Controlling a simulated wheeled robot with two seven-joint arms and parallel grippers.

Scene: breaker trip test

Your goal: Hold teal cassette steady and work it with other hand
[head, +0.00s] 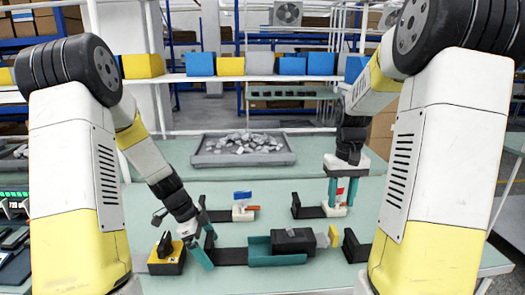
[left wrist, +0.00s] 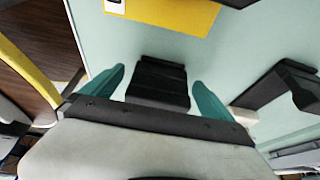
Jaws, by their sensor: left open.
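A teal cassette (head: 272,259) lies on the bench at the front centre, with a dark block (head: 293,240) on it and a grey end at its right. My left gripper (head: 203,249) is left of it and apart from it. In the left wrist view, my left gripper's teal fingers (left wrist: 158,95) stand wide apart, with a black piece (left wrist: 160,80) showing between them, apparently not touched. My right gripper (head: 342,191) points down at the back right, its teal fingers either side of a small white block with a red tab (head: 340,191). Whether it grips that block is unclear.
A yellow box with a black top (head: 166,259) stands left of my left gripper. A white block with a blue tab (head: 243,207) and black brackets (head: 307,211) are behind the cassette. A grey tray of scraps (head: 245,159) is at the back. Bench between tray and brackets is mostly clear.

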